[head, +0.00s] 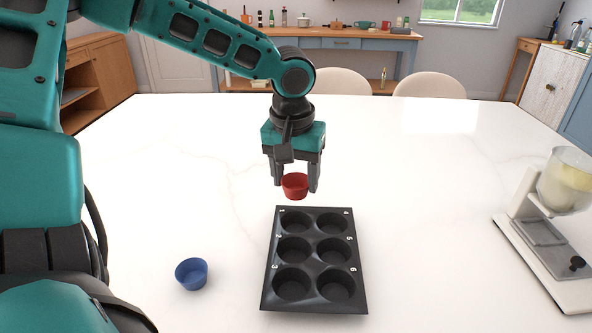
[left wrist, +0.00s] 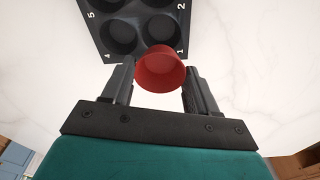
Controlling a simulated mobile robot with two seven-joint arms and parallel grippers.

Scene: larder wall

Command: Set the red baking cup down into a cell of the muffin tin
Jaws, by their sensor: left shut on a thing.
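The red baking cup (head: 295,186) is between the fingers of my left gripper (head: 296,188), which is shut on it. It hangs upright in the head view, just beyond the far edge of the muffin tin. The cup (left wrist: 160,70) also shows between the fingertips of the left gripper (left wrist: 160,88) in the left wrist view, near cell 1. The dark muffin tin (head: 314,236) lies on the white table with numbered cells, all empty. Part of the tin (left wrist: 96,42) shows at the top of the left wrist view. My right gripper is not in view.
A blue baking cup (head: 192,273) stands on the white table (head: 160,180) left of the tin. A kitchen scale with a bowl (head: 566,182) stands at the right edge. The table between the tin and the scale is clear. Two chairs (head: 430,86) are behind the table.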

